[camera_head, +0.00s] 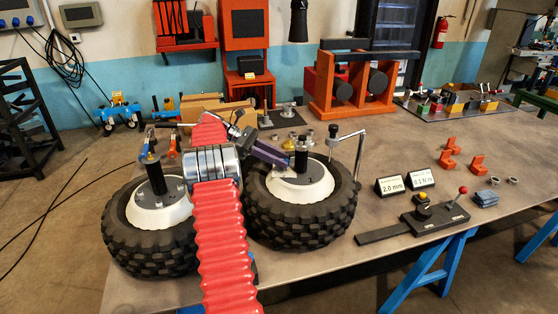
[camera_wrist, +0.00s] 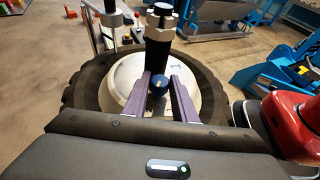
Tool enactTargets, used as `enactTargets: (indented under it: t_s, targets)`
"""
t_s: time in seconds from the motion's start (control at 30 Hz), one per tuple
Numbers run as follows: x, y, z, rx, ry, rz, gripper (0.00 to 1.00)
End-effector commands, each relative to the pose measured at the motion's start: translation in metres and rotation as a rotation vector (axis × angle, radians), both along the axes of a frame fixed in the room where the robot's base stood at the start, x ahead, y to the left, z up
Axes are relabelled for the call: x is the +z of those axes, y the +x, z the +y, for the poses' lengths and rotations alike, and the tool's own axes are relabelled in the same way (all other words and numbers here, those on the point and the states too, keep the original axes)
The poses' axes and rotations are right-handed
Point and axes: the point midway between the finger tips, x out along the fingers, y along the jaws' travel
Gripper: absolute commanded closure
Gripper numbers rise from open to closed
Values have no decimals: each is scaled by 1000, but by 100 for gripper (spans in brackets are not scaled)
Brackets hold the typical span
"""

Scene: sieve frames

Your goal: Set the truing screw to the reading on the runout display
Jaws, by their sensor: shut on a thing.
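My gripper (camera_wrist: 160,84) has its two purple fingers on either side of a small blue knob with a pale mark (camera_wrist: 158,82), apparently the truing screw, and is shut on it. The knob sits at the foot of a black post (camera_wrist: 158,48) above the pale hub (camera_wrist: 125,75) of a wheel. In the head view my gripper (camera_head: 276,156) reaches the right-hand wheel (camera_head: 300,222) from the left; the knob is hidden there. A small sign (camera_head: 390,186) reads "2.0 mm". A second sign (camera_head: 421,178) beside it has text too small to read surely.
A second wheel (camera_head: 150,235) lies left of my red arm. A black fixture with yellow and red knobs (camera_head: 434,214) lies right of the wheels. Orange blocks (camera_head: 450,146) and grey pads (camera_head: 485,198) lie farther right. A bent metal rod (camera_head: 358,160) stands beside the right-hand wheel.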

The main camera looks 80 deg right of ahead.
Motion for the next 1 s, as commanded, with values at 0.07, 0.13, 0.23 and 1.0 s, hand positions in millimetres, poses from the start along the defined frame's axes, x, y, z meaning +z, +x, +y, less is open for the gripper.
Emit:
enactTargets:
  t_s: [0.07, 0.13, 0.23, 1.0]
  targets:
    - [-2, -3, -1, -33, 4, 1, 98]
    - [-2, -3, -1, -54, 4, 2, 98]
    - [-2, -3, -1, -79, 3, 3, 98]
    - [0, -2, -2, -115, 2, 3, 70]
